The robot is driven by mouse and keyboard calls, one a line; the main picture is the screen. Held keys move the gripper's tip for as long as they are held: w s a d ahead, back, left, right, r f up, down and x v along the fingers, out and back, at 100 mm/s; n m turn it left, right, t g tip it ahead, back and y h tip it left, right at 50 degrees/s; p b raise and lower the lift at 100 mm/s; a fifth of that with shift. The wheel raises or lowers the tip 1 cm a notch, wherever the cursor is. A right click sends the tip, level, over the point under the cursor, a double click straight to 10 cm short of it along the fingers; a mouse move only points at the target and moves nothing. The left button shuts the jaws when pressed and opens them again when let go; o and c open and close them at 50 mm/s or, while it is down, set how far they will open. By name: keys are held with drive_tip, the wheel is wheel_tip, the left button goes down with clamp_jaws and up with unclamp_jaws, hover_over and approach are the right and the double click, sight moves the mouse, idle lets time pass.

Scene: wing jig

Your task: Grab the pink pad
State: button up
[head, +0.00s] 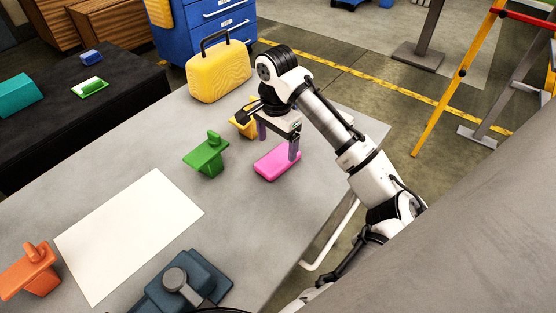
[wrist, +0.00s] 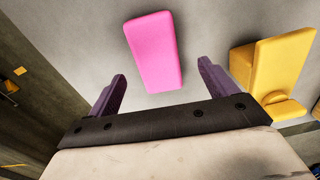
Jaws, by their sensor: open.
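The pink pad (head: 277,163) lies flat on the grey table, under and just in front of my gripper (head: 279,143). In the wrist view the pink pad (wrist: 154,51) lies beyond the fingertips, lined up with the gap between them. My gripper (wrist: 160,85) is open and empty, with its two purple fingers apart. The pad is not between the fingers in the wrist view; the exact height of the fingers above it is hard to tell.
A yellow block (wrist: 272,68) stands close to the right finger in the wrist view. A green block (head: 207,156), a white sheet (head: 130,235), an orange block (head: 31,270), a dark blue-grey device (head: 181,285) and a yellow case (head: 218,72) are on the table (head: 330,200).

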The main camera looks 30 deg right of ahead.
sight(278, 157)
drive_tip(key=shift+s+f+p, duration=0.2)
drive_tip(key=shift+f+p, duration=0.15)
drive_tip(key=shift+f, duration=1.95)
drive_tip(key=c, duration=1.1)
drive_tip(key=shift+r, duration=0.1)
